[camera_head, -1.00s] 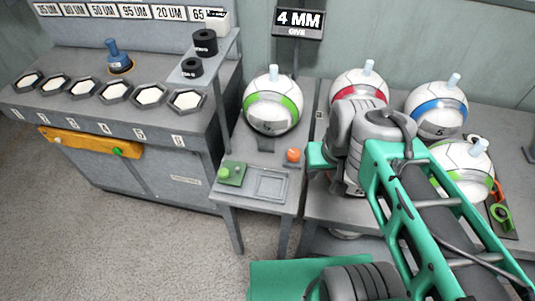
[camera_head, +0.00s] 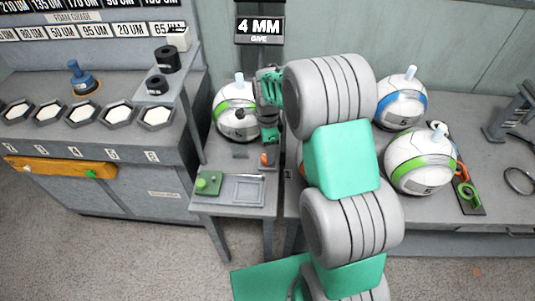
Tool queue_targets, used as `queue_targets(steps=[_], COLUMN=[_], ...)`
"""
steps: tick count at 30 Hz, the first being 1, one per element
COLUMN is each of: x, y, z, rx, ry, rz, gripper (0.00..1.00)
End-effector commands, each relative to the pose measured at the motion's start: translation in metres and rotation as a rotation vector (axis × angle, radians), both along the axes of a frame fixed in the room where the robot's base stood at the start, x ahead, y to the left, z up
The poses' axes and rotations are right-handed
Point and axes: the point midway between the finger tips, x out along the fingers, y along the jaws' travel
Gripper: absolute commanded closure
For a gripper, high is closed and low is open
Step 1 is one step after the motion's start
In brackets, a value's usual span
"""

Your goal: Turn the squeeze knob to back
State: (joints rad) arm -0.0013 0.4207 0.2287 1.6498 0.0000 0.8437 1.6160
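A white ball with a green band (camera_head: 232,108) sits at the back of the small grey stand under the "4 MM GIVE" sign (camera_head: 259,29). An orange knob (camera_head: 264,159) is on the stand in front of the ball. A green knob (camera_head: 207,181) sits on a green plate at the stand's front left. I cannot tell which one is the squeeze knob, as no label is readable. My gripper (camera_head: 268,130) is at the ball's right side, just above the orange knob. Its fingers are small and partly hidden, so I cannot tell whether it is open or touching anything.
An empty shallow tray (camera_head: 248,190) lies right of the green plate. A blue-banded ball (camera_head: 401,104) and another green-banded ball (camera_head: 419,161) rest on the right table. My arm hides part of that table. A shelf with black cylinders (camera_head: 157,85) stands left of the stand.

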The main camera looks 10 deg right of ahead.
Motion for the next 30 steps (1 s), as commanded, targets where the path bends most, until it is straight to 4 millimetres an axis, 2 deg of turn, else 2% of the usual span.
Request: queue_targets(steps=[3,6,15,30], x=[-0.001,0.000,0.000,0.000], y=[0.000,0.000,0.000,0.000], z=[-0.021,-0.032,-0.037,-0.036], rx=[0.000,0.000,0.000,0.000], ry=[0.003,0.000,-0.001,-0.001], rz=[0.001,0.001,0.002,0.003], gripper=[0.38,0.38,0.39,0.80])
